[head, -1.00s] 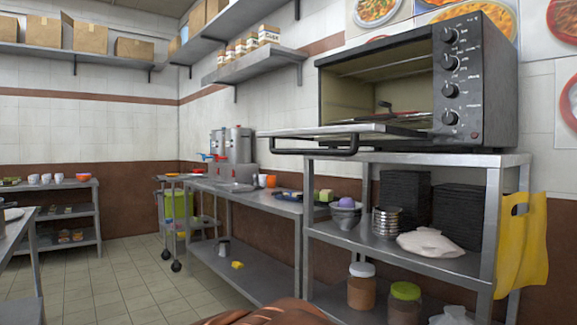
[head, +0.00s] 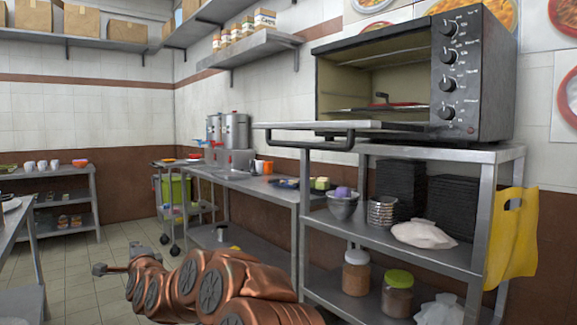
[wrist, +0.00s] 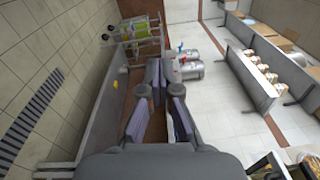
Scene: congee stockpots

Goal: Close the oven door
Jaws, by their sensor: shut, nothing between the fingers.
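The oven (head: 478,85) is a black toaster oven with several knobs on its right side, standing on top of a metal rack. Its door (head: 385,127) is open, folded down about level and jutting out in front, with a dark bar handle (head: 322,141) at its outer edge. A rack and a red-rimmed item show inside. My gripper (wrist: 157,82) is shut and empty in the wrist view. In the head view my copper arm reaches low across the front, its end left of and below the door, apart from it.
The metal rack (head: 440,155) under the oven holds bowls, black stacks and jars (head: 397,293). A steel counter (head: 262,188) with pots runs behind. A trolley (head: 172,205) stands farther back. The tiled floor at left is open.

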